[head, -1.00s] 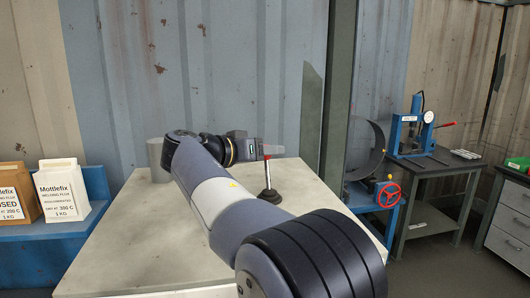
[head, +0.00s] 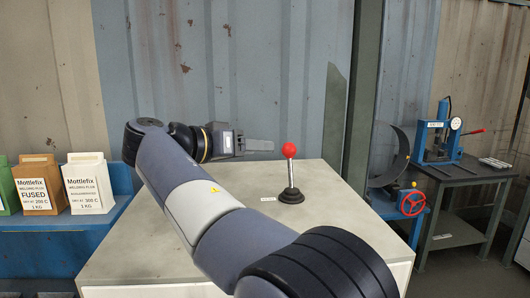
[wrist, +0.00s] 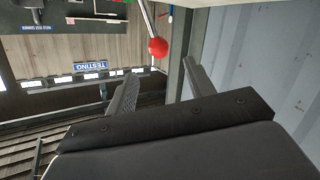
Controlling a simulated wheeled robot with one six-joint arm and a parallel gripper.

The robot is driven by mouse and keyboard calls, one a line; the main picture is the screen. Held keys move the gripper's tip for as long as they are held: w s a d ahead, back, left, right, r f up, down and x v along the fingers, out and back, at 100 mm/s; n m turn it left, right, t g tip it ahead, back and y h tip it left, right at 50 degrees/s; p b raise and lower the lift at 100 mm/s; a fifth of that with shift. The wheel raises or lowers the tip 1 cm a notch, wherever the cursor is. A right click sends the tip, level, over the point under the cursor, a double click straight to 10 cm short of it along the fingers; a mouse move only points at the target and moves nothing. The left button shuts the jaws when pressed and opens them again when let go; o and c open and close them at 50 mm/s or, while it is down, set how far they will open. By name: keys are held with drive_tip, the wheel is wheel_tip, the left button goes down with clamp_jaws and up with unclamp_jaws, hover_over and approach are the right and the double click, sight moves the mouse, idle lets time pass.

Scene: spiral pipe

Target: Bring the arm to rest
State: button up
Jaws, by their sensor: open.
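My gripper (head: 262,145) is at the end of my raised arm, above the pale table (head: 120,262), and points right. A lever with a red ball knob (head: 290,150) stands upright on a dark round base on the table, just right of the fingertips. In the head view there is a gap between fingertips and knob. In the wrist view my gripper's two fingers (wrist: 160,72) are spread with nothing between them, and the red knob (wrist: 157,47) shows beyond them.
Several Mottlefix boxes (head: 88,184) stand on a blue bench at the left. A corrugated wall is behind the table. A blue press (head: 438,138) stands on a dark bench at the right, near a red handwheel (head: 412,203). A small label lies beside the lever base.

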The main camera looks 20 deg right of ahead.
sight(283, 149)
drive_tip(key=shift+a, duration=0.15)
drive_tip(key=p+x, duration=0.2)
drive_tip(key=x, duration=0.8)
drive_tip(key=shift+d, duration=0.45)
